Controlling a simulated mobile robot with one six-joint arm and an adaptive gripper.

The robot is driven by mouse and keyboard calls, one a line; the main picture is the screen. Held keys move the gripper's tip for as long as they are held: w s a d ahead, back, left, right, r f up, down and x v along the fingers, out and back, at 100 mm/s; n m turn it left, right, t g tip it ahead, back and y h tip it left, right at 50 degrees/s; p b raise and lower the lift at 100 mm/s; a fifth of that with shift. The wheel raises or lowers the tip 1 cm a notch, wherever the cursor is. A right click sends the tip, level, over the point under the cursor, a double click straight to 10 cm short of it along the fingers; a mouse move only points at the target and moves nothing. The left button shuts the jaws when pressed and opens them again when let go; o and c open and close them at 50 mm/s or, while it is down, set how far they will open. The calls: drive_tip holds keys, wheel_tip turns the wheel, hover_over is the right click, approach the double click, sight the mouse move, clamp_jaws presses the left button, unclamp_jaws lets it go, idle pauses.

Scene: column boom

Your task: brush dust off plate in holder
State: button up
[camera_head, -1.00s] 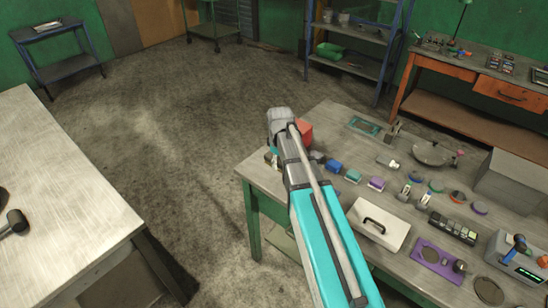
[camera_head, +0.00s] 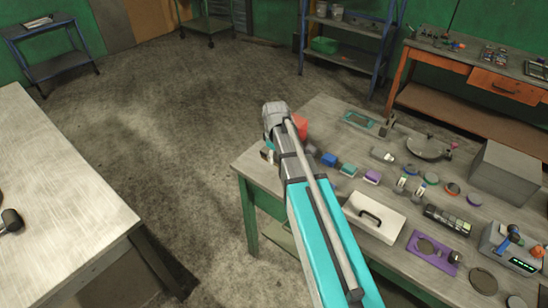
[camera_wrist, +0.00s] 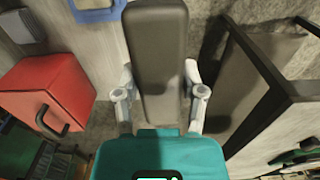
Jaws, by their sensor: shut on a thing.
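In the wrist view my gripper (camera_wrist: 160,98) has a pale finger on each side of a long dark grey block (camera_wrist: 158,45) and is shut on it. No bristles show, so I cannot tell whether the block is the brush. In the head view the gripper is mostly hidden behind my teal arm, over the bench's left end. A teal-framed flat piece (camera_head: 363,119) lies at the bench's back edge. I cannot tell whether it is the plate in its holder.
A red box (camera_head: 300,126) stands close beside my arm; it also shows in the wrist view (camera_wrist: 48,92). The bench (camera_head: 325,112) carries several small blocks, a white handled lid (camera_head: 374,217), a purple holder (camera_head: 433,252) and a grey box (camera_head: 508,172).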

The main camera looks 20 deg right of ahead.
drive_tip(key=w+d+f+b, duration=0.2)
drive_tip(key=w+d+f, duration=0.1)
drive_tip(key=d, duration=0.6)
drive_tip(key=shift+w+d+b, duration=0.35)
drive_tip(key=shift+b, duration=0.05)
drive_tip(key=shift+f, duration=0.1)
